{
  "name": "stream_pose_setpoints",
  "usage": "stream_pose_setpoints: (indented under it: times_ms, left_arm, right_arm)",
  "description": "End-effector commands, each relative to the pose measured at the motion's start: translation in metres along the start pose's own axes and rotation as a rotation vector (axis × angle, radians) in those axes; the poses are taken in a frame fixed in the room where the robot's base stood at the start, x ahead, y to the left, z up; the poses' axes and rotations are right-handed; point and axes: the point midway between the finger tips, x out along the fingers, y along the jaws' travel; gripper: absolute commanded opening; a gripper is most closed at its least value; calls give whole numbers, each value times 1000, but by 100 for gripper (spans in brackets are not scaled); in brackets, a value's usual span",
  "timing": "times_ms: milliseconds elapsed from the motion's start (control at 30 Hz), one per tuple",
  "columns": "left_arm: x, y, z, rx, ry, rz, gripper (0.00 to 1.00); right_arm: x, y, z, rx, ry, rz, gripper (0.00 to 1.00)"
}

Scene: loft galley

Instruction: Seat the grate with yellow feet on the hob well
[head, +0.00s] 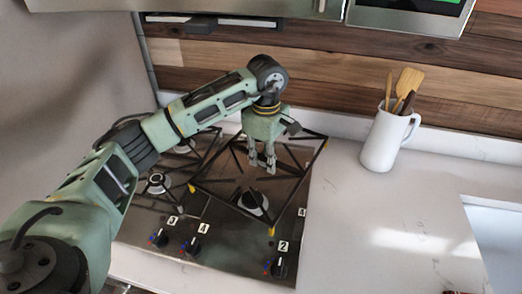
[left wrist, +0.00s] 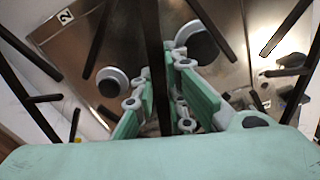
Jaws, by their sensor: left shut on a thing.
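The black grate with yellow feet (head: 299,184) is over the right part of the steel hob (head: 225,226). Its yellow feet show at its left and front corners. It looks turned relative to the hob's edges, and its right corner reaches toward the counter. I cannot tell how high it is above the hob. My left gripper (head: 263,168) points down and is shut on a bar of the grate. In the left wrist view, the fingers (left wrist: 165,105) are on both sides of a dark bar. The well under the grate is partly hidden by its bars. My right gripper is not in view.
A burner (head: 252,203) shows beneath the grate. Another burner (head: 157,182) with dark grate bars is at the left. Numbered knobs (head: 192,246) line the front. A white jug (head: 386,140) with wooden utensils stands right of the hob. The counter between is clear.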

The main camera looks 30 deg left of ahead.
Motion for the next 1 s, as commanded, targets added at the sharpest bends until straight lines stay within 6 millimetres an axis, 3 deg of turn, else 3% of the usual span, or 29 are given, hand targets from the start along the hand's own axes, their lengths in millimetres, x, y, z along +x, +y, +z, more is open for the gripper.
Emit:
stream_pose_setpoints:
  times_ms: [100, 267, 467, 1000]
  left_arm:
    - [3, 12, -13, -180, -3, -1, 0]
    - [7, 18, -21, -294, -3, -1, 0]
    - [13, 19, -22, -310, -3, 0, 0]
    - [59, 19, -22, -307, -3, 0, 0]
  right_arm:
    - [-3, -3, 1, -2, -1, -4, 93]
    - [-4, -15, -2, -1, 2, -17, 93]
    - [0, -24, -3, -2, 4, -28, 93]
    - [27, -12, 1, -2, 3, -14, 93]
